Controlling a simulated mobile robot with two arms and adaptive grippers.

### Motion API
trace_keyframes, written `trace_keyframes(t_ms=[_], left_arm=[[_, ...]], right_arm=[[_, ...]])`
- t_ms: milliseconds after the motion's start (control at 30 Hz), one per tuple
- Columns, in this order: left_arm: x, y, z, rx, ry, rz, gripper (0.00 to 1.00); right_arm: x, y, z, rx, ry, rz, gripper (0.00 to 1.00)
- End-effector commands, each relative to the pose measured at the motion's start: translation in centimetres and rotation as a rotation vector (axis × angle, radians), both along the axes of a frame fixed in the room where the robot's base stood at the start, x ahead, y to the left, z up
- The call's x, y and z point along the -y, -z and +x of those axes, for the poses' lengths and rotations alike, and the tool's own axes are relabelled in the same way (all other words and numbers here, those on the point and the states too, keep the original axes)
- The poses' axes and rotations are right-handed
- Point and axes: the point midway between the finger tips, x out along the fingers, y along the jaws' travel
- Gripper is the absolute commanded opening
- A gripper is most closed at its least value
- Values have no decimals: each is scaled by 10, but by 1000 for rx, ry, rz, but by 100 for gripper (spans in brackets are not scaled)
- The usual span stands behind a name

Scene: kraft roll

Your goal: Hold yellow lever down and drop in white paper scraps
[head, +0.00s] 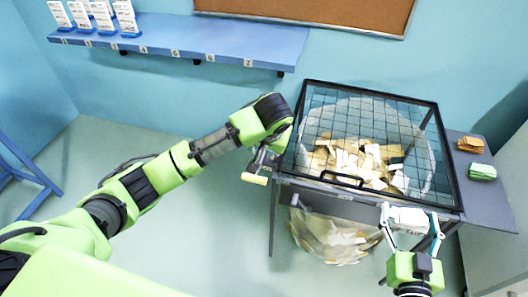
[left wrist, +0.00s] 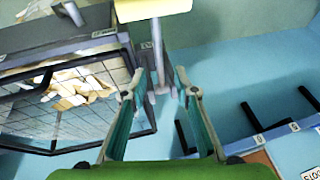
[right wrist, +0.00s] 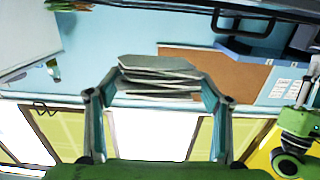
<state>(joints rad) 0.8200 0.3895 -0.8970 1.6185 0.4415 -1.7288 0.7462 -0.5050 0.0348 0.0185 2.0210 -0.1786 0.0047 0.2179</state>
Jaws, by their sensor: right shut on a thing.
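The yellow lever (head: 255,179) sticks out at the left front of the dark sorting table; its yellow handle also shows at the top of the left wrist view (left wrist: 150,9). My left gripper (head: 265,158) is open beside the lever, its fingers apart near the metal rod; contact is unclear. My right gripper (head: 408,228) is shut on a stack of white paper scraps (head: 408,216), held at the table's front right. The stack spans the fingers in the right wrist view (right wrist: 160,75). A gridded clear lid (head: 370,115) covers a round opening with tan and white scraps (head: 365,160) below.
A clear bag (head: 332,238) with scraps hangs under the table. A tan bundle (head: 470,145) and a green bundle (head: 482,172) lie on the side shelf (head: 492,200) at right. A blue wall shelf (head: 190,40) carries several white cards. Floor at left is open.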

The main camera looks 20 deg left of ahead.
Motion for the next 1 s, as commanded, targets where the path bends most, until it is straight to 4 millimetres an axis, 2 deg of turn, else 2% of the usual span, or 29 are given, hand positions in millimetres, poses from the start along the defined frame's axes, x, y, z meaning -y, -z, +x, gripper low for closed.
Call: trace_keyframes(t_ms=[200, 567, 667, 1000], left_arm=[[-4, 21, 8, -1, -1, 1, 28], [-5, 24, 10, 0, 0, 0, 28], [-5, 24, 10, 0, 0, 0, 2], [-5, 28, 10, -2, 0, -1, 0]], right_arm=[[0, 0, 0, 1, 0, 0, 51], [0, 0, 0, 1, 0, 0, 51], [0, 0, 0, 1, 0, 0, 51], [0, 0, 0, 0, 0, 0, 51]])
